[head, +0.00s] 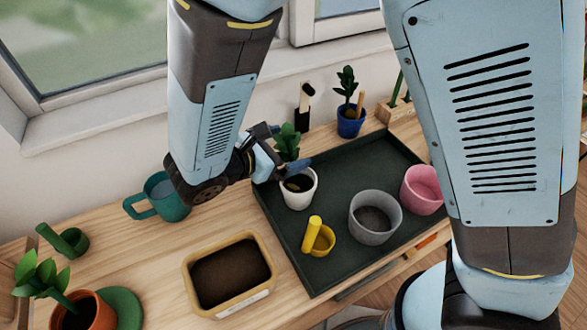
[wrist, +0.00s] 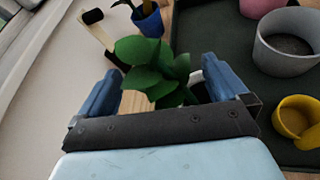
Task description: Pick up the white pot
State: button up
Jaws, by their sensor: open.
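The white pot (head: 300,198) stands upright near the left back edge of the dark green tray (head: 332,280) in the head view. It holds dark soil and a plant with broad green leaves (wrist: 155,70). My gripper (head: 284,148) is open just above the pot, with its fingers on either side of the leaves. In the wrist view the leaves fill the space between the two blue fingers (wrist: 162,66) and hide most of the pot. Only a sliver of white shows beside the right finger. I cannot tell whether the fingers touch the leaves.
A teal mug (head: 168,208) and a soil-filled tan planter (head: 190,277) are to the left and front.

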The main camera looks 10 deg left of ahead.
jog(key=shift+w+d+f, duration=0.2)
jog(key=shift+w+d, duration=0.05)
jog(key=shift+w, duration=0.15)
jog(key=shift+c, duration=0.2)
jog(key=c, duration=1.7)
